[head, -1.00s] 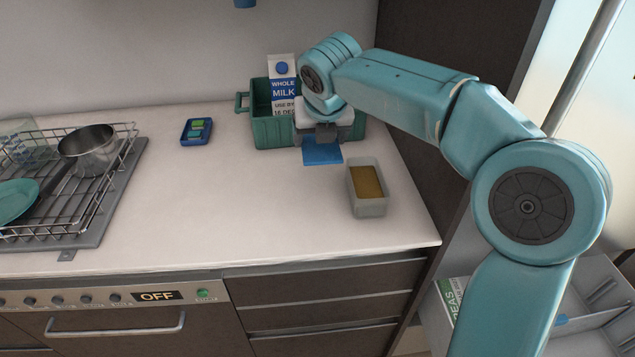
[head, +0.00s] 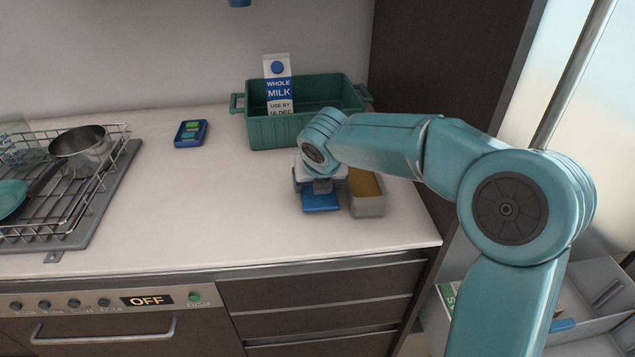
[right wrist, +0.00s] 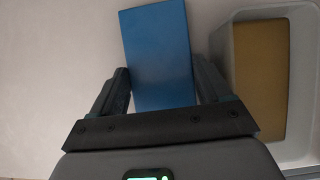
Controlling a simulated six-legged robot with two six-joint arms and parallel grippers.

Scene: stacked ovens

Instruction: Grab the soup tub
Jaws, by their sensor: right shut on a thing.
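The soup tub (head: 368,207) is a light grey open box with brown-yellow contents. It stands on the counter, just right of my right gripper (head: 318,186), and its left part is partly hidden behind that gripper. In the right wrist view the tub (right wrist: 262,85) is at the right edge, outside the fingers. My right gripper, also in that view (right wrist: 165,88), is shut on a flat blue block (right wrist: 158,45), which also shows in the head view (head: 321,204). I cannot tell whether the block touches the counter. My left gripper is not in view.
A green crate (head: 285,133) with a milk carton (head: 277,70) stands behind the gripper. A small blue item (head: 190,133) lies left of it. A wire rack (head: 85,190) with a pot (head: 80,150) is at the left. The counter's middle and front are clear.

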